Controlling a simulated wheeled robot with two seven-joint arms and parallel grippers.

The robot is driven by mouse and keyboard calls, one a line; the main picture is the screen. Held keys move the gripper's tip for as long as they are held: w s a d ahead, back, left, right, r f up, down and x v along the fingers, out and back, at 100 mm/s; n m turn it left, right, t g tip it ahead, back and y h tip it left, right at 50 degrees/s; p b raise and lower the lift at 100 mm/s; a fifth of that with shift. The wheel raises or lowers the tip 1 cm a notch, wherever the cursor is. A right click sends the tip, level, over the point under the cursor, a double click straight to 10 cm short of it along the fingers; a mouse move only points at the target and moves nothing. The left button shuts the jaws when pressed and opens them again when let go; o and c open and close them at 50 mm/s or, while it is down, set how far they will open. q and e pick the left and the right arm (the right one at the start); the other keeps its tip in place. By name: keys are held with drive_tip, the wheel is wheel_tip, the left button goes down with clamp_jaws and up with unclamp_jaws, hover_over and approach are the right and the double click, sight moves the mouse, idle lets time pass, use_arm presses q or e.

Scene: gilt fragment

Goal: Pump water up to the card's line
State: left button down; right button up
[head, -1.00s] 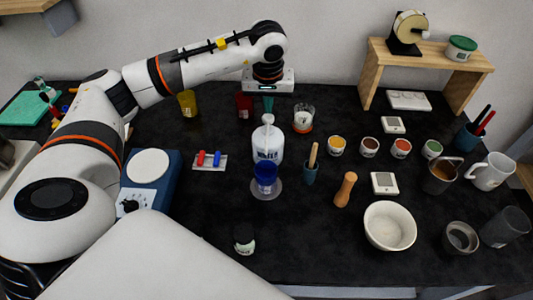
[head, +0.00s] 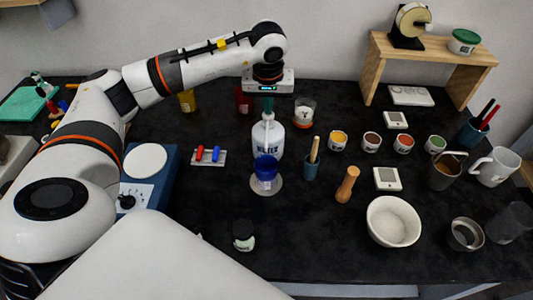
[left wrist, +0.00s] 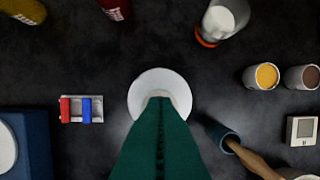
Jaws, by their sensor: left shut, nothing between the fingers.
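A white pump bottle (head: 267,143) with lettering on its label stands upright in the middle of the dark table. A blue cup (head: 266,170) stands in front of it on a pale round disc (head: 274,188). My left gripper (head: 268,110) is shut and empty, its green fingers pointing down at the bottle's pump head. In the left wrist view its fingers (left wrist: 158,105) overlap the white round bottle top (left wrist: 143,84); whether they touch it I cannot tell. The blue cup is hidden there. I cannot pick out the card's line. My right gripper is not in view.
A rack with red and blue pieces (head: 208,156) lies left of the bottle. A pestle-like tool (head: 347,185), a white bowl (head: 393,221) and several small colour pots stand to the right. A glass with an orange base (head: 303,113) is close behind the bottle. The front middle is mostly clear.

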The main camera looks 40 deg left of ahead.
use_arm(q)
drive_tip(key=shift+s+f, duration=0.1)
drive_tip(key=shift+w+p+v, duration=0.2)
drive_tip(key=shift+p+v, duration=0.65)
drive_tip(key=shift+v, duration=0.4)
drive_tip(key=shift+a, duration=0.15)
drive_tip(key=shift+s+b+x, duration=0.2)
drive_tip(key=shift+b+x, duration=1.1)
drive_tip(key=shift+d, duration=0.2)
drive_tip(key=shift+r+p, duration=0.55)
drive_tip(key=shift+r, duration=0.1)
drive_tip(key=shift+r+p, duration=0.35)
drive_tip(key=shift+r, duration=0.35)
